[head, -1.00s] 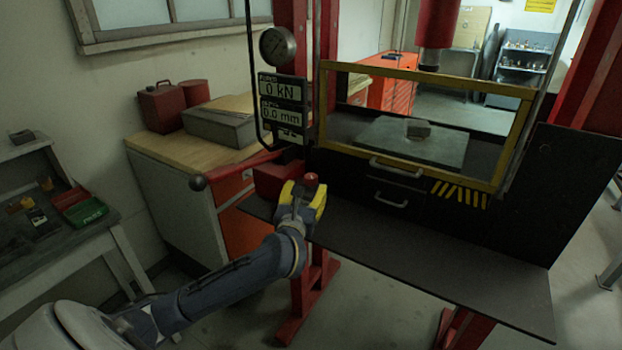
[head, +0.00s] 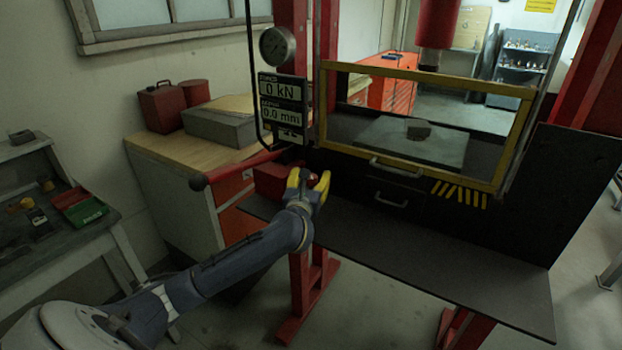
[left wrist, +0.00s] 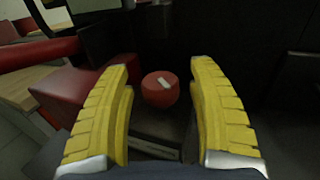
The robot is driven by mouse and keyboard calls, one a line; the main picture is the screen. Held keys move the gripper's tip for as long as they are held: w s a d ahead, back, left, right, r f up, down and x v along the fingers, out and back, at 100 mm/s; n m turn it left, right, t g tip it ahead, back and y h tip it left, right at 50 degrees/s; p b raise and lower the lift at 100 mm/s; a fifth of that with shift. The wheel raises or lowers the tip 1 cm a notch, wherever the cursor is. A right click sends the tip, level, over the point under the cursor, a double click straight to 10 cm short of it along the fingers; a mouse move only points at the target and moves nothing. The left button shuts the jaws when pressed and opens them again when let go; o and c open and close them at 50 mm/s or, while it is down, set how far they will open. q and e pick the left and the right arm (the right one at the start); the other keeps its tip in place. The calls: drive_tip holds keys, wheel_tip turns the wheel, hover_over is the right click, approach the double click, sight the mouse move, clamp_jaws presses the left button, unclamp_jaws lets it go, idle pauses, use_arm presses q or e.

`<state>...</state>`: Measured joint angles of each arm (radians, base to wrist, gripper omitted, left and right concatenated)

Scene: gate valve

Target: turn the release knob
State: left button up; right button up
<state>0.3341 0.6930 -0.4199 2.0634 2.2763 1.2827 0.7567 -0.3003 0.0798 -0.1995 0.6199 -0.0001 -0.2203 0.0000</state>
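The release knob (left wrist: 160,90) is a round red knob with a white mark on its face. In the left wrist view it sits between the two yellow fingers, with a visible gap on each side. In the head view the knob (head: 313,180) shows between the fingertips, in front of the press frame and partly hidden. My left gripper (head: 308,178) is open around the knob; its fingers also show in the left wrist view (left wrist: 163,85). My right gripper is not in view.
A red pump body (head: 272,180) with a long red lever (head: 235,168) stands left of the knob. A yellow-framed guard (head: 425,80) and a dark shelf (head: 430,265) lie to the right. The display (head: 282,103) reads 0 kN and 0.0 mm.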

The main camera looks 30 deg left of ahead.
use_arm(q)
drive_tip(key=c, duration=1.2)
drive_tip(key=shift+d+n+y, duration=0.1)
drive_tip(key=shift+n+y, duration=0.3)
drive_tip(key=shift+y, duration=0.2)
drive_tip(key=n+g+y, duration=0.4)
drive_tip(key=y, duration=0.1)
drive_tip(key=shift+c, duration=0.2)
drive_tip(key=shift+n+g+y, duration=1.7)
drive_tip(key=shift+n+g, duration=0.1)
drive_tip(key=shift+g, duration=0.8)
drive_tip(key=o, duration=1.2)
drive_tip(key=shift+o, duration=0.2)
